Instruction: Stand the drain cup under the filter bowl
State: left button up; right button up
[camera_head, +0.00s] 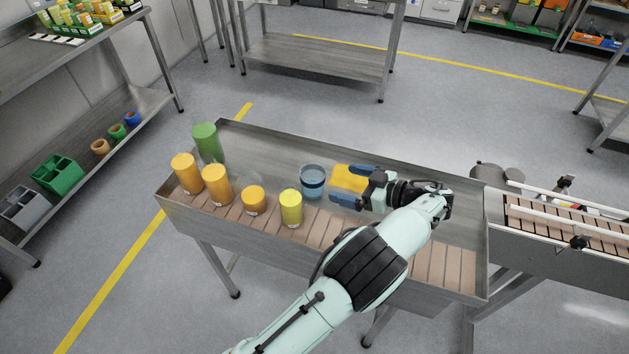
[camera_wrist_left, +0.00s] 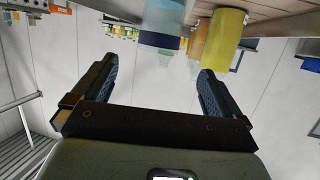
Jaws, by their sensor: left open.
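A clear cup with a blue band (camera_head: 312,182), which I take to be the drain cup, stands upright on the metal table. It also shows at the top of the left wrist view (camera_wrist_left: 160,40), where the scene appears upside down. My left gripper (camera_head: 338,184) is open just right of the cup, fingers pointing at it and apart from it. In the left wrist view the space between its fingers (camera_wrist_left: 160,85) is empty. I cannot identify the filter bowl. My right gripper does not show.
Several orange cylinders (camera_head: 217,184), a yellow one (camera_head: 291,208) and a green one (camera_head: 207,142) stand left of the cup. A yellow patch (camera_head: 350,178) shows between the fingers; its depth is unclear. A conveyor (camera_head: 560,225) adjoins the metal table (camera_head: 270,142) at right.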

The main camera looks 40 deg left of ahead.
aim_at(324, 178)
pick_arm(q)
jog(key=x, duration=0.3)
jog(key=shift+w+a, duration=0.1)
jog(key=shift+a, duration=0.05)
jog(key=shift+r+p+x, duration=0.15)
jog(key=shift+p+x, duration=0.1)
jog(key=shift+x, duration=1.1)
jog(key=shift+r+p+x, duration=0.2)
jog(key=shift+p+x, duration=0.05)
jog(key=shift+x, duration=1.1)
jog(key=c, duration=1.5)
